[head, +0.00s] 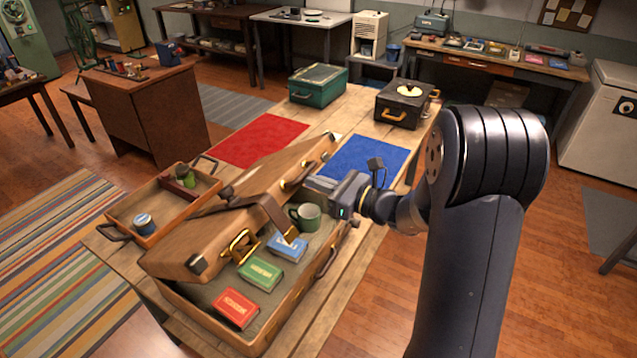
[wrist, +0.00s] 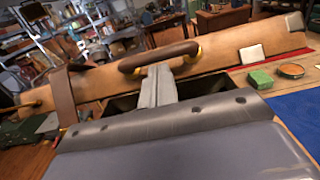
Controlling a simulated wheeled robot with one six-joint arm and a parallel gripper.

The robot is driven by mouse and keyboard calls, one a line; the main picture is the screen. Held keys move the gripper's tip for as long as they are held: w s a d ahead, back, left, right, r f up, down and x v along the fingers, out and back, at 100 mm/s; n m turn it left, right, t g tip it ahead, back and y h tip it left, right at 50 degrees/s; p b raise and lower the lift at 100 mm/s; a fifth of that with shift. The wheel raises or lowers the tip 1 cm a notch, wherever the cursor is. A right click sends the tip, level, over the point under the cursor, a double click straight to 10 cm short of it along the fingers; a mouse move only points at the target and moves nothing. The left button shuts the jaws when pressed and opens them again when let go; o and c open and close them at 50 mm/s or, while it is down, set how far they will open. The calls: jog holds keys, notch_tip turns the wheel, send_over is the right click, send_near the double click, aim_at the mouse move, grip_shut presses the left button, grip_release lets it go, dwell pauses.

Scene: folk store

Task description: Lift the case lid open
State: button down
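A tan case stands on the wooden table, its lid (head: 205,232) partly raised and tilted over the base (head: 318,285). The lid's front edge and its brown handle with brass ends (wrist: 165,55) show in the wrist view. My gripper (head: 318,183) is at this edge in the head view, and its fingers (wrist: 157,85) look closed together. The fingertips overlap the handle's lower side; whether they touch it I cannot tell. Inside the base are a green mug (head: 306,216), a blue box (head: 287,247), a green box (head: 260,273) and a red box (head: 236,308).
A tray (head: 118,211) with small items sits left of the case. Behind are a red mat (head: 258,139), a blue mat (head: 365,158), a green box (head: 318,86) and a black box (head: 401,104). A brown strap (head: 268,208) crosses the lid edge.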

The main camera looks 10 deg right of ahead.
jog(key=shift+w+a+r+p, duration=0.2)
jog(key=shift+a+r+p, duration=0.15)
jog(key=shift+r, duration=0.2)
jog(key=shift+w+a+r+p, duration=0.25)
jog(key=shift+r+p, duration=0.1)
jog(key=shift+r, duration=0.2)
dwell(0.3)
jog(key=v, duration=1.1)
dwell(0.3)
jog(key=x, duration=1.1)
